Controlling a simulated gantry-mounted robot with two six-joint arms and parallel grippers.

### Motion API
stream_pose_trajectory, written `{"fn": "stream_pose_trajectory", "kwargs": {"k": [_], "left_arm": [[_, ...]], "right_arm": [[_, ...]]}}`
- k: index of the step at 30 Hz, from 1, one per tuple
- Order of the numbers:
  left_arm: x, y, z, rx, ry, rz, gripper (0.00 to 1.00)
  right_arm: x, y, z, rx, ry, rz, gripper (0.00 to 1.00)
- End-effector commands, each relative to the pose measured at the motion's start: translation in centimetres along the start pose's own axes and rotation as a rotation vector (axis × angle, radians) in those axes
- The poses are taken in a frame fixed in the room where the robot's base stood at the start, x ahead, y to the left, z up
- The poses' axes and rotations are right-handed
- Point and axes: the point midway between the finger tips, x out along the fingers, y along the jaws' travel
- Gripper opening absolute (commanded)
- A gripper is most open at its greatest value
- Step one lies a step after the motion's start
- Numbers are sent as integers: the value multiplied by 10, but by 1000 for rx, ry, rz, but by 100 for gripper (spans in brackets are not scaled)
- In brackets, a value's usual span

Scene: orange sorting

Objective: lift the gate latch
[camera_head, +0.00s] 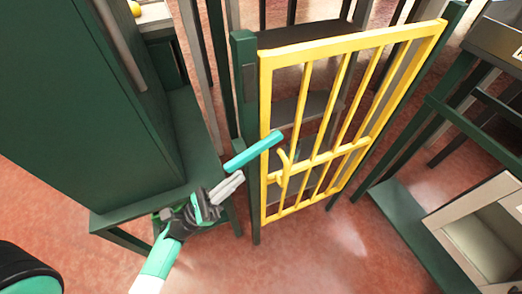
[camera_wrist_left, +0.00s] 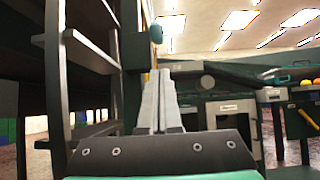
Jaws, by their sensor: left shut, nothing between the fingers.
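The yellow barred gate (camera_head: 265,100) stands upright in a dark green frame, and it looks closed. A teal bar (camera_head: 253,152), which looks like the latch lever, slants up to the right with its upper end at the gate's left side. A yellow hooked piece (camera_head: 283,165) sits on the gate just below that end. My left gripper (camera_head: 241,177) is shut and empty, just below the teal bar. I cannot tell if they touch. In the left wrist view its grey fingers (camera_wrist_left: 158,78) are together, with a teal end (camera_wrist_left: 156,33) above them. My right gripper is out of view.
A large dark green cabinet (camera_head: 80,110) fills the left, with a green ledge (camera_head: 190,130) beside my left arm. A pale open box (camera_head: 480,240) and green rails stand at the right. The reddish floor (camera_head: 310,255) in front of the gate is clear.

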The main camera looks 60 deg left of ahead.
Motion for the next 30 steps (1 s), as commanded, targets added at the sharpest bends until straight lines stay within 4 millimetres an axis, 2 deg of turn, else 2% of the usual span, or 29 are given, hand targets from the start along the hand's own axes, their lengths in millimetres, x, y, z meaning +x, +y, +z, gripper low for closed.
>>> {"fn": "stream_pose_trajectory", "kwargs": {"k": [5,9,18,21,30], "left_arm": [[14,0,6,-3,-1,-2,0],[34,0,8,-4,1,-2,0],[84,-1,0,0,-3,-4,0],[94,0,0,0,-2,-2,0],[100,0,0,1,-1,1,0]], "right_arm": [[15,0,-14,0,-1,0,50],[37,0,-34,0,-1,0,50],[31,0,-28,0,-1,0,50],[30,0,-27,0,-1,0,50],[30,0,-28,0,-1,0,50]]}}
